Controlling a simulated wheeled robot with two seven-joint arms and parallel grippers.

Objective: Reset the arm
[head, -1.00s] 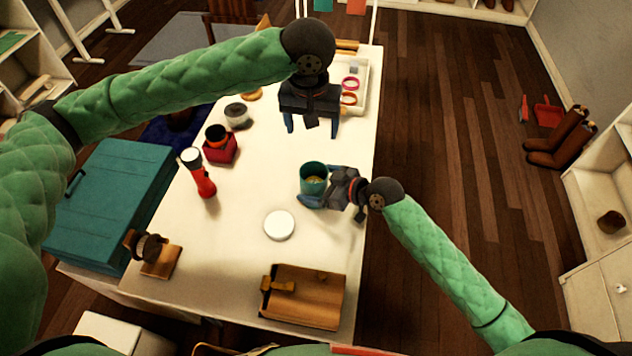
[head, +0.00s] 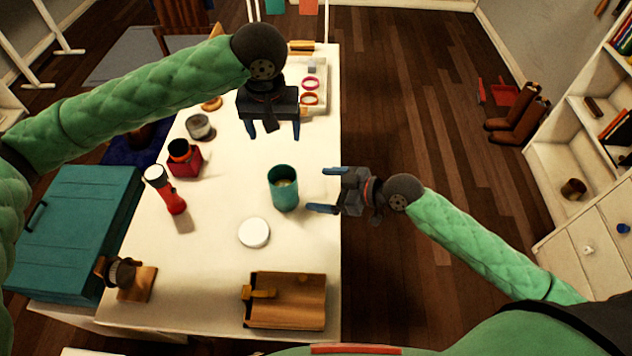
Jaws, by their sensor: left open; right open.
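My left gripper (head: 272,132) hangs over the far part of the white table (head: 225,285), jaws open with nothing between them. My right gripper (head: 325,190) is at the table's right edge, open and empty, its fingers pointing left. A teal cup (head: 284,190) stands upright on the table just left of the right gripper's fingers, with a gap between them. A round white lid (head: 254,233) lies flat on the table in front of the cup.
A red flashlight (head: 170,196), a red box (head: 185,160) and a grey-lidded jar (head: 199,127) stand at left. A teal case (head: 75,235) lies beside the table. A wooden box (head: 285,300) is at the near edge. A tray (head: 318,75) holds rings.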

